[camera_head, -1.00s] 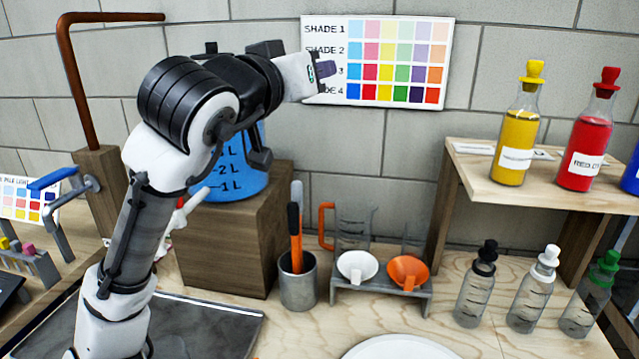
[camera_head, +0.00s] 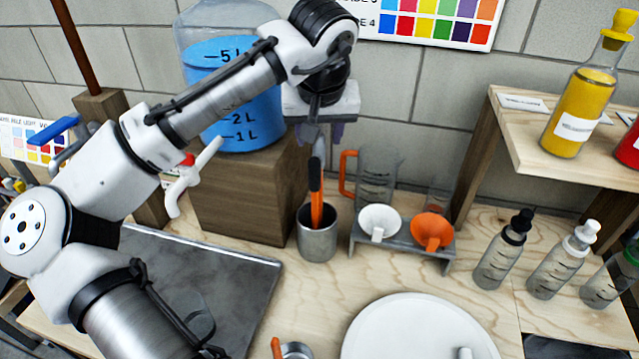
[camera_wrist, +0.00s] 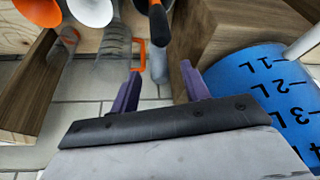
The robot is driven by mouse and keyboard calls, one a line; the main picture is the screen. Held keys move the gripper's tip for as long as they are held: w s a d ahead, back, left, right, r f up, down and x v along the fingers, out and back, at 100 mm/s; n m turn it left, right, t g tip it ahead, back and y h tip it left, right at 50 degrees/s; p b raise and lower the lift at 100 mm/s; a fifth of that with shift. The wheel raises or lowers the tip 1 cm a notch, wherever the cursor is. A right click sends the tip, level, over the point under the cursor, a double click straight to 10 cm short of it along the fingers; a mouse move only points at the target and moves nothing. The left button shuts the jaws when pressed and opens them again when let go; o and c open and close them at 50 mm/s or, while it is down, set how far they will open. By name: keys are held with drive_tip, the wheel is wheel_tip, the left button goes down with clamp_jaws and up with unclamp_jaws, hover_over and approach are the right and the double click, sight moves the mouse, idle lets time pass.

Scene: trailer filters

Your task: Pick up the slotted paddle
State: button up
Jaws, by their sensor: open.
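A metal cup (camera_head: 317,240) stands on the bench holding two upright tools. One has a black and orange handle (camera_head: 316,200); the other, a grey one, rises behind it. Their lower ends are hidden in the cup, so I cannot tell which is the slotted paddle. My gripper (camera_head: 319,132) is above the cup, its fingers open and pointing down. In the wrist view, the grey tool (camera_wrist: 160,66) shows between the purple fingers of my gripper (camera_wrist: 161,88), with the black handle (camera_wrist: 157,30) just beyond. I cannot tell whether a finger touches either tool.
A wooden block (camera_head: 250,200) bearing a blue-filled jug (camera_head: 225,90) with a white tap stands close left. A rack (camera_head: 405,248) with white and orange funnels and a measuring jug stands close right. A white round plate (camera_head: 400,330) lies in front. Bottles stand farther right.

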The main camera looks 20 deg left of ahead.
sight(319, 155)
drive_tip(key=shift+s+p+x, duration=0.15)
drive_tip(key=shift+p+x, duration=0.3)
drive_tip(key=shift+x, duration=1.15)
drive_tip(key=shift+s+p+x, duration=0.15)
drive_tip(key=shift+p+x, duration=0.3)
drive_tip(key=shift+x, duration=1.15)
drive_tip(key=shift+d+f, duration=0.1)
drive_tip(key=shift+d, duration=0.05)
clamp_jaws()
